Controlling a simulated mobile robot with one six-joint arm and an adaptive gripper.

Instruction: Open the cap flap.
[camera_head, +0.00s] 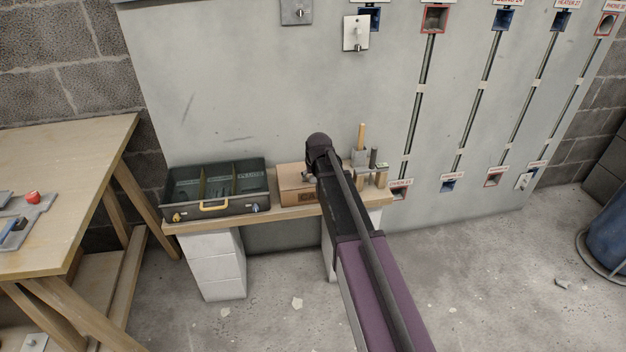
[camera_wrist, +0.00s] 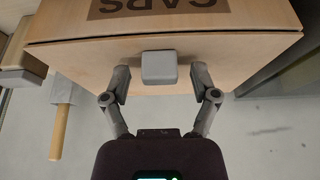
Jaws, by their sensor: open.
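The cap box is a light wooden box (camera_head: 290,184) on the small bench against the wall, partly hidden behind my arm in the head view. In the wrist view, the box (camera_wrist: 230,65) fills the top and shows a dark label reading "CAPS" (camera_wrist: 158,8), upside down. A dark seam runs across it below the label. A small grey square knob (camera_wrist: 158,67) sits on the face below the seam. My gripper (camera_wrist: 159,80) is open, with one finger on each side of the knob and visible gaps between. In the head view my gripper (camera_head: 309,174) is mostly hidden.
A dark green divided case (camera_head: 215,207) stands on the bench left of the box. A holder with a wooden-handled tool (camera_head: 361,140) stands to the right. A wooden table (camera_head: 60,190) is at the left. Wall channels with framed openings (camera_head: 434,20) run along the panel.

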